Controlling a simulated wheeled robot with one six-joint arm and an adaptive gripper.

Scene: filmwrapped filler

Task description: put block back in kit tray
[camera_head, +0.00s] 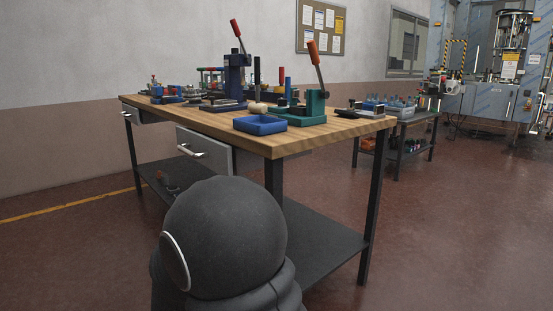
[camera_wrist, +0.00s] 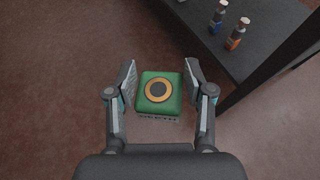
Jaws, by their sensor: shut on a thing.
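In the wrist view a green block (camera_wrist: 145,100) with an orange ring and dark centre on its top sits between the fingers of my gripper (camera_wrist: 160,76). Part of a printed word shows on its near side. My gripper is shut on the block, with the red-brown floor seen beneath it. My gripper and the block are not visible in the head view.
A teal press with an orange-handled lever (camera_head: 315,105) stands right behind the blue tray. A dark blue press (camera_head: 235,75) stands farther back. A drawer (camera_head: 203,147) sticks out under the bench. In the wrist view, small bottles (camera_wrist: 236,34) stand on a dark shelf at upper right.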

